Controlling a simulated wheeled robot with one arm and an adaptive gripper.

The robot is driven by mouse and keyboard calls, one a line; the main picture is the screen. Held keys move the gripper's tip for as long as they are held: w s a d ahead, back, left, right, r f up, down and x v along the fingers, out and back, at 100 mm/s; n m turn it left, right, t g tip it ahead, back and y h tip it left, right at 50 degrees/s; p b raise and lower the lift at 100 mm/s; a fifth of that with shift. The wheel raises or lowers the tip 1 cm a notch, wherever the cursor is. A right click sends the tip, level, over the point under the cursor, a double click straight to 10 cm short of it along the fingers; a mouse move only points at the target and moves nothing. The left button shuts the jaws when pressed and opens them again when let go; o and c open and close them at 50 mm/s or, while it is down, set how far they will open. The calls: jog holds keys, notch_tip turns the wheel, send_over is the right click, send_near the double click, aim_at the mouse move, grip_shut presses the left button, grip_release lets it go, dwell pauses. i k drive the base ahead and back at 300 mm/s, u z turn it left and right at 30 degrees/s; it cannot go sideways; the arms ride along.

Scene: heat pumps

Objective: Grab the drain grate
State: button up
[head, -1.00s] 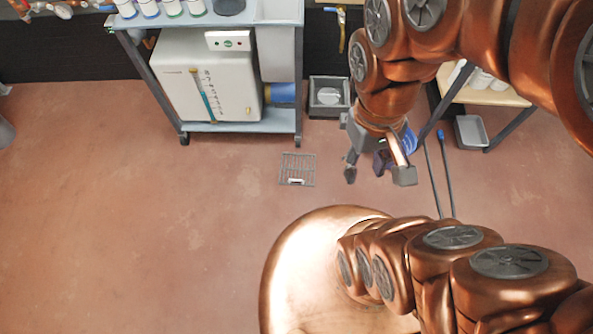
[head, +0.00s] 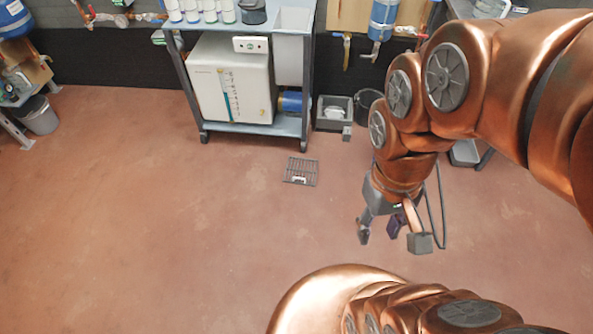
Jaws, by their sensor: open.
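The drain grate (head: 301,170) is a small dark grey slatted square on the reddish floor, in front of the cart. A small pale piece shows at its front edge. My gripper (head: 393,238) hangs from the copper arm to the right of the grate and lower in the picture. Its fingers are spread, with nothing visible between them. It is clearly apart from the grate. Its height above the floor is hard to tell.
A blue-grey wheeled cart (head: 240,127) holding a white unit (head: 232,80) stands behind the grate. A grey bin (head: 333,113) and a dark bucket (head: 368,106) stand right of it. A grey bucket (head: 38,116) is at far left. The floor left of the grate is clear.

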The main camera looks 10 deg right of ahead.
aim_at(292, 169)
jog(key=u, duration=0.65)
jog(key=i, duration=1.45)
jog(key=z, duration=0.45)
